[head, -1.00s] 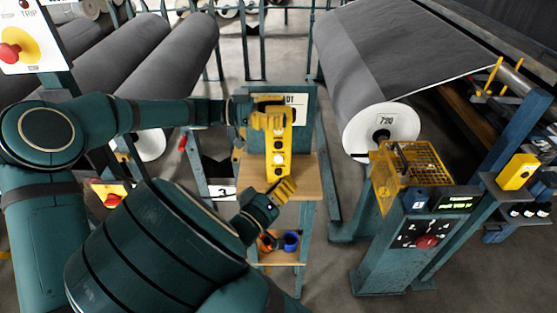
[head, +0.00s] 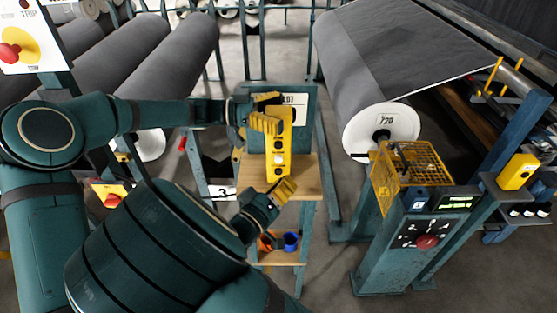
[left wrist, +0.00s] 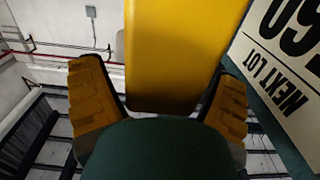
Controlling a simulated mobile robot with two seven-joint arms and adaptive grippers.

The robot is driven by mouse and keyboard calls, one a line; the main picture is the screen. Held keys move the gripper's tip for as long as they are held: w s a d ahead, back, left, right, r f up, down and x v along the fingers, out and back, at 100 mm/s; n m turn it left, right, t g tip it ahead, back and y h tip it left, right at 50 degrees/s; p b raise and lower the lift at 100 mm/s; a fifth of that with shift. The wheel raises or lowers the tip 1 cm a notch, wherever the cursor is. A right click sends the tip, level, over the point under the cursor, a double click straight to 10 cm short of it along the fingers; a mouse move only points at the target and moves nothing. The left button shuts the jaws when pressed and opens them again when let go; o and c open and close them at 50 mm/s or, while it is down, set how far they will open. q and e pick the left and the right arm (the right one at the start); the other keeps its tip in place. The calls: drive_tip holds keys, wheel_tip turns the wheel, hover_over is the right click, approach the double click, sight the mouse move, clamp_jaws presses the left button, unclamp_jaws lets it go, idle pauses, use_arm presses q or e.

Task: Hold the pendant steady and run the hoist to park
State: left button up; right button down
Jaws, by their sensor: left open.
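The yellow pendant (head: 279,150) with round buttons hangs roughly upright in front of a green board, in the middle of the head view. My left gripper (head: 270,111) is open at the pendant's upper part, and its yellow fingers hide some of it. In the left wrist view the pendant's plain yellow body (left wrist: 180,55) stands between the spread fingers of my left gripper (left wrist: 157,85). The right finger is close to it; a gap shows at the left one. My right gripper (head: 284,190) is at the pendant's lower end; whether its fingers are apart is unclear.
A wooden-topped stand (head: 304,178) is below the pendant, with an orange cup and a blue cup (head: 291,241) on its lower shelf. At right are a control post (head: 405,245) with a red knob and a yellow wire basket (head: 408,170). A large grey roll (head: 365,60) is behind.

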use_arm(q)
drive_tip(key=a, duration=1.2)
drive_tip(key=shift+s+a, duration=0.1)
